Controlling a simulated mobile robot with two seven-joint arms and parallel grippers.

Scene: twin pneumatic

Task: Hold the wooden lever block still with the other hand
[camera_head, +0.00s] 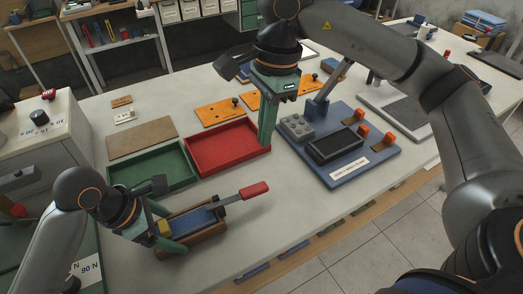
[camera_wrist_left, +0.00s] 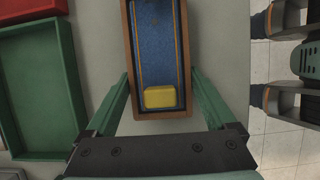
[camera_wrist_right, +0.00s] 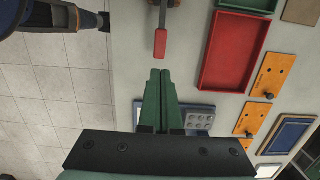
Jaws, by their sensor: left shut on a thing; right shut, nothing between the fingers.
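The wooden lever block (camera_head: 208,236) lies on the table at the lower left, with a blue inset top, a yellow piece (camera_head: 164,229) at its near end and a grey lever ending in a red handle (camera_head: 254,190). My left gripper (camera_head: 172,231) is shut on the block, one finger along each long side. The left wrist view shows the block (camera_wrist_left: 186,60) between the fingers, and the yellow piece (camera_wrist_left: 160,97). My right gripper (camera_head: 265,145) is shut and empty, pointing down beside the red tray. In the right wrist view its fingertips (camera_wrist_right: 160,72) are apart from the red handle (camera_wrist_right: 160,42).
A red tray (camera_head: 238,170) and a green tray (camera_head: 118,187) lie behind the block. A blue base plate (camera_head: 340,182) with grey and black parts stands to the right. Orange plates (camera_head: 219,112) lie farther back. The table is clear right of the red handle.

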